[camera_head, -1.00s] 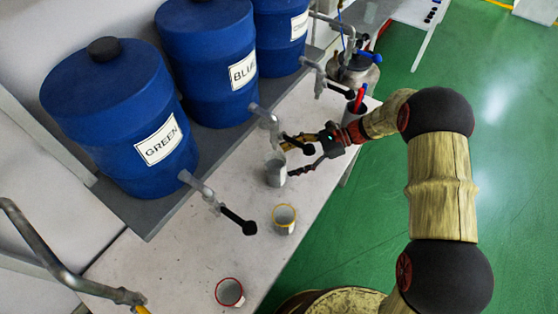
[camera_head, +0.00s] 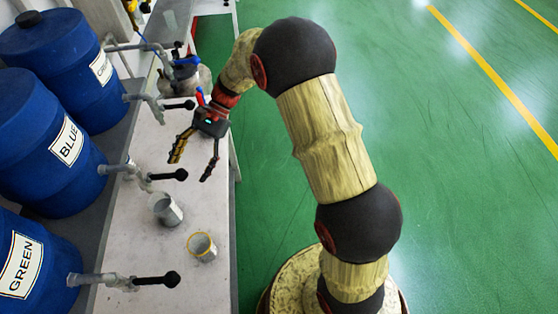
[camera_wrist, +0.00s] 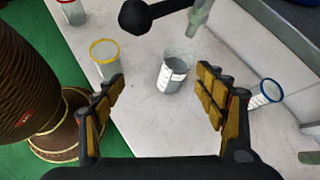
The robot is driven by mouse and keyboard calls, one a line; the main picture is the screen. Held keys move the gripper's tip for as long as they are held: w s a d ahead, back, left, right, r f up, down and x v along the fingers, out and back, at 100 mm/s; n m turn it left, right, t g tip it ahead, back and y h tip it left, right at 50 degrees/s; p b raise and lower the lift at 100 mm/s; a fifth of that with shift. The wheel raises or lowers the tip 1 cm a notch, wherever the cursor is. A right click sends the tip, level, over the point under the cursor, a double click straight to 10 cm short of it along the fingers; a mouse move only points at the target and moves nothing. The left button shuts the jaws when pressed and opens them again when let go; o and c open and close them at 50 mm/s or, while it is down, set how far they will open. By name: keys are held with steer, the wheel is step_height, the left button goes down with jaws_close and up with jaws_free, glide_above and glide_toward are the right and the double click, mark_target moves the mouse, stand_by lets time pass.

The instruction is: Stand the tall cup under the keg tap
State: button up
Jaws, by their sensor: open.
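A plain grey cup (camera_head: 165,209), which I take as the tall cup, stands upright on the white bench near the tap (camera_head: 130,170) of the keg labelled BLUE (camera_head: 50,150). Whether it is exactly below the spout cannot be told. My gripper (camera_head: 192,168) is open and empty, apart from the cup, above it in the head picture. In the wrist view, the grey cup (camera_wrist: 172,76) shows beyond and between the two spread fingers, touching neither. A black tap handle (camera_wrist: 135,17) shows above it there.
A yellow-rimmed cup (camera_head: 202,247) stands close to the grey cup. A red-rimmed cup (camera_wrist: 72,11) and a blue-rimmed cup (camera_wrist: 265,95) show in the wrist view. The GREEN keg (camera_head: 30,265) and its black-handled tap (camera_head: 170,279) are nearby. Green floor (camera_head: 430,180) is open at right.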

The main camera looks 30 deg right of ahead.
steer(key=s+d+r+n+t+h, duration=0.4)
steer(key=s+d+r, duration=0.4)
steer(key=s, duration=0.3)
steer(key=s+d+r+n+t+h, duration=0.5)
steer(key=s+d+r+n+t, duration=0.1)
steer(key=s+d+r, duration=0.3)
steer(key=shift+s+d+r+n+h, duration=0.15)
steer(key=shift+s+d+n+h, duration=0.3)
steer(key=shift+s, duration=0.75)
